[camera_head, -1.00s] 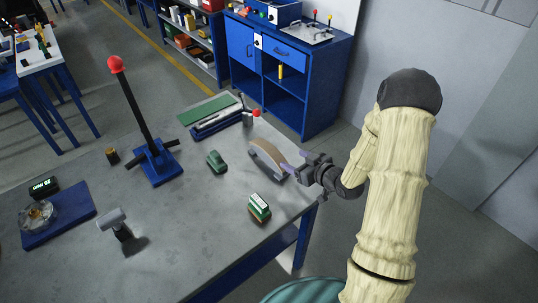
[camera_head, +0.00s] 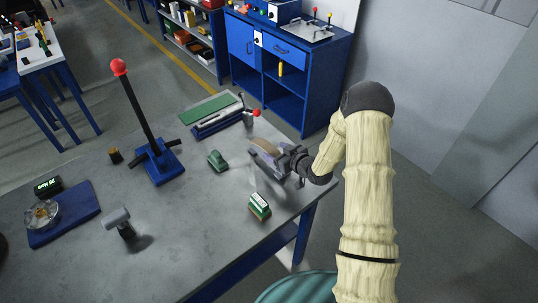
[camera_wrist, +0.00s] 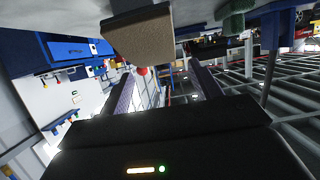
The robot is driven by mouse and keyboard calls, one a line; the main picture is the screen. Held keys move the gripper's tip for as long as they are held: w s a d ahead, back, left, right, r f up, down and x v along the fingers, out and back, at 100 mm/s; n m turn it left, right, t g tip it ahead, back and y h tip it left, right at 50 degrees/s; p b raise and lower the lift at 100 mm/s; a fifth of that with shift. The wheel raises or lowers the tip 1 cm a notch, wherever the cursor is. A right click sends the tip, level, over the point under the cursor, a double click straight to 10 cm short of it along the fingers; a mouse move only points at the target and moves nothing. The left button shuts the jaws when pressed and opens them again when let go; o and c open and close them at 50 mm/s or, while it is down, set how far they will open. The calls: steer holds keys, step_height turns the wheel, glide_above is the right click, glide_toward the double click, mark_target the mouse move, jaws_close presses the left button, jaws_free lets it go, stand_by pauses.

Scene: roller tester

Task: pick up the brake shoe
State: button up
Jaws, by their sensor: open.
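The brake shoe (camera_head: 263,145) is a curved piece with a brown lining, standing near the right edge of the grey table. My gripper (camera_head: 262,162) reaches it from the right and partly hides it in the head view. In the wrist view, where the table is at the top, the brake shoe (camera_wrist: 142,38) shows its brown face large and close. The two purple-grey fingers of my gripper (camera_wrist: 162,82) are apart with nothing between their visible lengths. The shoe lies just beyond the fingertips in that view; I cannot tell if they touch it.
A green-and-white box (camera_head: 260,206) stands in front of my gripper, near the table edge. A small green car-shaped block (camera_head: 217,160) is to the left. A long device with a red knob (camera_head: 218,122) and a green plate (camera_head: 207,108) lie behind.

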mark_target(269, 148)
steer(key=shift+p+x, duration=1.05)
steer(key=shift+x, duration=1.5)
steer(key=shift+s+f, duration=0.1)
steer(key=c, duration=1.3)
steer(key=shift+o, duration=0.2)
step_height(269, 148, up, 10)
steer(key=shift+r+b, duration=0.1)
steer(key=shift+b, duration=1.15)
